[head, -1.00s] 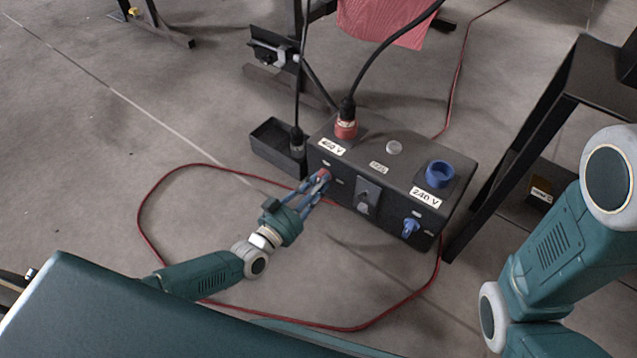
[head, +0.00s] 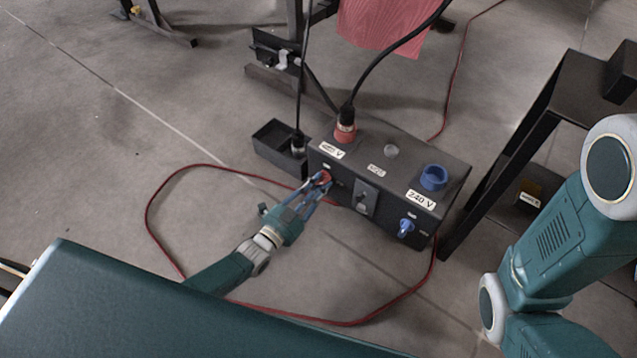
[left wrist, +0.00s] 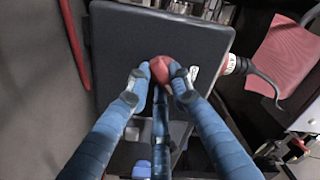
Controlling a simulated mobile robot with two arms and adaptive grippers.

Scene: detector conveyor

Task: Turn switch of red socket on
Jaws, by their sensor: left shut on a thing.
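A black power box (head: 402,165) stands on the floor with a red socket (head: 345,132) and a blue socket (head: 433,178) on top. A black cable's plug sits in the red socket. The red switch (head: 325,175) is on the front face, below the red socket's label. My left gripper (head: 318,182) is shut on the red switch; in the left wrist view its fingertips touch both sides of the red knob (left wrist: 160,68). The fingers partly hide the switch. A blue switch (head: 406,227) is at the front right. My right gripper is not in view.
A small black open bin (head: 272,149) stands left of the box. A red cable (head: 150,225) loops over the floor around my left arm. A black metal frame (head: 500,160) stands close to the box's right. The floor at left is clear.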

